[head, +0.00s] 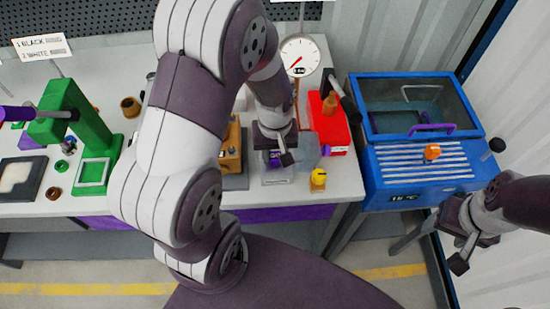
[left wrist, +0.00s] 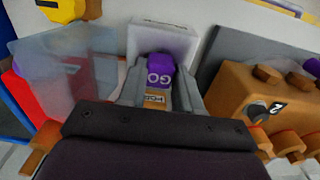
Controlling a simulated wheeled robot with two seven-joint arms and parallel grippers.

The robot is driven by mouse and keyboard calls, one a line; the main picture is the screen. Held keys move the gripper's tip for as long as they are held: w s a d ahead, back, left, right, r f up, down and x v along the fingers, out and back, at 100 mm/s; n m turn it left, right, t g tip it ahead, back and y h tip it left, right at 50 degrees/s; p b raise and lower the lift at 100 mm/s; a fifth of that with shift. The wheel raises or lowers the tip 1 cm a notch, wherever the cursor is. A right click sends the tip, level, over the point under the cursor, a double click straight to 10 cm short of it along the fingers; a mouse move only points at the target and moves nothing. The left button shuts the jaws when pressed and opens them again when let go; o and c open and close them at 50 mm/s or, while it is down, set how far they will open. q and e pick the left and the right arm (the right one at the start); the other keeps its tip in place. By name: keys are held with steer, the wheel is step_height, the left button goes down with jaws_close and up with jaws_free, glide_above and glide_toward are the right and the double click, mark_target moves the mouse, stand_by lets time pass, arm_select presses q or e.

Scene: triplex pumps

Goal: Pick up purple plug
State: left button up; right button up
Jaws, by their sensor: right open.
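The purple plug (left wrist: 159,69), marked "GO", stands between the two fingers of my left gripper (left wrist: 160,92) in the left wrist view. A tan label (left wrist: 156,99) shows just below it. The fingers flank the plug closely; I cannot tell whether they press on it. In the head view my left gripper (head: 280,150) reaches down over the bench, with the purple plug (head: 274,159) partly hidden beside its fingers. My right gripper (head: 463,243) is open and empty, at the right beyond the bench.
A white block (left wrist: 163,38) stands behind the plug, and a translucent box (left wrist: 70,68) is beside it. An orange-brown pump block (left wrist: 265,95) is close on the other side. A yellow-topped item (head: 318,178), a red box (head: 325,125) and a blue machine (head: 415,155) are nearby.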

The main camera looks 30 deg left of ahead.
arm_select(q)
jaws_close()
steer(key=shift+d, duration=0.1)
